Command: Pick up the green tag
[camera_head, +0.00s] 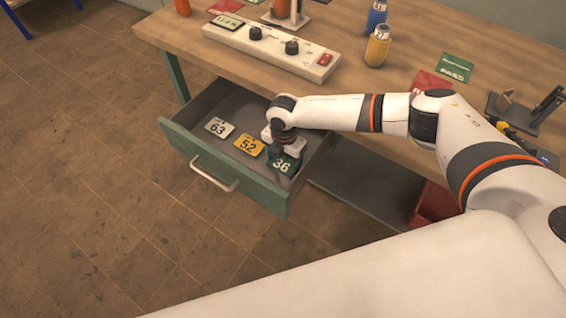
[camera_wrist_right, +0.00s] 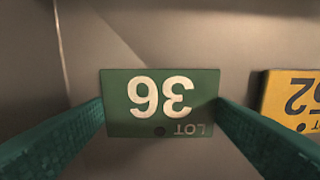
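The green tag (camera_head: 284,166) is marked 36 and lies in the open drawer (camera_head: 240,178), at its right end. My right gripper (camera_head: 279,154) is inside the drawer, directly over the tag and hiding part of it. In the right wrist view the green tag (camera_wrist_right: 160,88) sits between the two spread fingers of my right gripper (camera_wrist_right: 160,112), one at each side edge. The gripper looks open; whether the fingers touch the tag is unclear. My left gripper is not in view.
A yellow tag (camera_head: 249,146) marked 52 and a white tag (camera_head: 219,127) marked 63 lie left of the green one. The wooden tabletop (camera_head: 400,72) is above the drawer, with a control box (camera_head: 270,48) and bottles. A red bin (camera_head: 434,203) is below at right.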

